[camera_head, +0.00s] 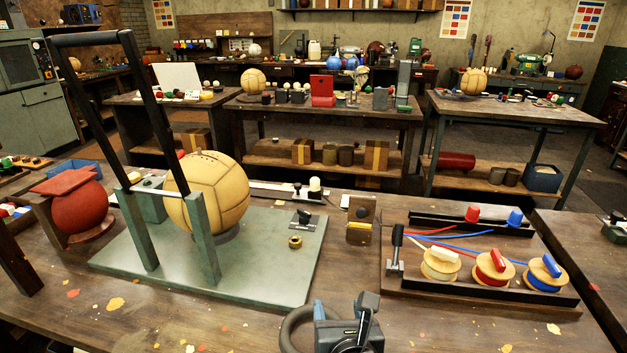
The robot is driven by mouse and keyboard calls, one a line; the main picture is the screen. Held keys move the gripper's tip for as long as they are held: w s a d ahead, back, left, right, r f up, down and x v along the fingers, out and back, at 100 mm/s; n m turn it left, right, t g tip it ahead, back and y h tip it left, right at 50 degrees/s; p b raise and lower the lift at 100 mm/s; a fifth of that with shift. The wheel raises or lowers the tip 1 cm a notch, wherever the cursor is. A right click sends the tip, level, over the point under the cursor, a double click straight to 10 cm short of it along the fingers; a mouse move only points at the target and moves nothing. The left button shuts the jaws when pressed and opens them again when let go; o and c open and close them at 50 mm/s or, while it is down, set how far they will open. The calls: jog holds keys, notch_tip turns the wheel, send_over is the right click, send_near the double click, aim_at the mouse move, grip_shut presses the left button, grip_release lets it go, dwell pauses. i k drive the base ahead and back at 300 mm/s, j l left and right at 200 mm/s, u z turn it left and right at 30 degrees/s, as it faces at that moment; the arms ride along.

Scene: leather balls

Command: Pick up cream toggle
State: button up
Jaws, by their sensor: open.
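A small cream toggle (444,254) lies on top of the leftmost wooden spool (439,268), on the dark board at the right of the front bench. A red toggle (497,261) and a blue toggle (551,266) lie on the spools to its right. My gripper (343,308) is at the bottom middle, low in the picture, open, with nothing seen between its fingers. It is apart from the cream toggle, to its left and nearer to me. Part of my gripper is cut off by the lower picture edge.
A black upright lever (396,250) stands just left of the cream toggle. Red and blue cords run to capped pegs behind the spools. A tan ball (211,193) sits in a green stand with a tall black handle. The bench between my gripper and the board is mostly clear.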

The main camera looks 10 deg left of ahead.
aim_at(315, 182)
jog(key=i+j, duration=0.2)
jog(key=i, duration=0.3)
jog(key=i+j, duration=0.15)
jog(key=i, duration=0.3)
jog(key=i+j, duration=0.2)
jog(key=i, duration=0.3)
